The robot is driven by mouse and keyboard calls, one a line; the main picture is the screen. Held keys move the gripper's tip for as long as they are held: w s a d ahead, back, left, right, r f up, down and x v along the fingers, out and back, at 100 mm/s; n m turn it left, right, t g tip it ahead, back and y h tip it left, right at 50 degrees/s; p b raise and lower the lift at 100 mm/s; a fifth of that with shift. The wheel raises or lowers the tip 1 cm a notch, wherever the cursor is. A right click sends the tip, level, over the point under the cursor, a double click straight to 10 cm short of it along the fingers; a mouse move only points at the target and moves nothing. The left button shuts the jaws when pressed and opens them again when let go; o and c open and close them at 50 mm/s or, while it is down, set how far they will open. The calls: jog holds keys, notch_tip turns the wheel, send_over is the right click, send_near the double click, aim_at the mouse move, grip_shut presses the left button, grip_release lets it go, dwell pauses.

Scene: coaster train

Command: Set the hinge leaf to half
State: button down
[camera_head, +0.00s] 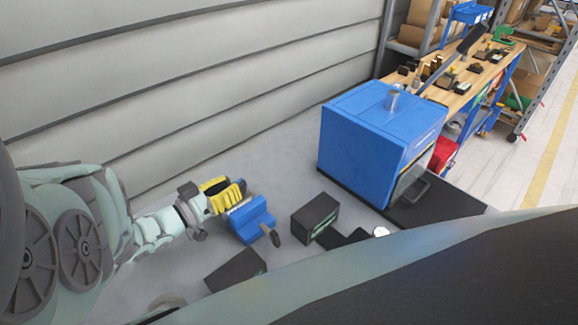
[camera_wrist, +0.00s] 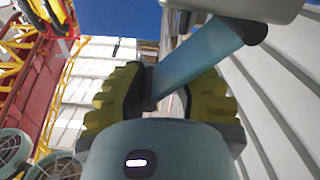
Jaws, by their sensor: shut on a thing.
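My gripper (camera_head: 222,194), with ribbed yellow fingers, is at the left of the grey bench, beside a blue block-like fixture (camera_head: 252,220) with a black handle. In the wrist view my gripper (camera_wrist: 160,92) has its fingers closed around a flat blue-grey strip (camera_wrist: 195,62), which seems to be the hinge leaf. The strip slants up to the right, towards a pale part at the top edge. Its lower end is hidden between the fingers. In the head view I cannot make out the leaf or its angle, as the fingers cover that spot.
A dark box (camera_head: 314,217) stands right of the fixture, and another dark block (camera_head: 236,270) lies in front. A large blue cabinet (camera_head: 365,145) stands further right. A panelled wall (camera_head: 200,75) runs close behind the arm. A wooden workbench (camera_head: 465,75) is beyond.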

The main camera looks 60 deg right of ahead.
jog(key=shift+w+a+f+n, duration=0.1)
jog(key=shift+w+f+n, duration=0.15)
jog(key=shift+w+n, duration=0.2)
jog(key=c, duration=1.1)
grip_release()
jog(key=shift+s, duration=0.15)
jog(key=o, duration=0.5)
jog(key=shift+r, duration=0.3)
jog(key=v, duration=1.2)
jog(key=shift+s, duration=0.1)
jog(key=shift+o, duration=0.4)
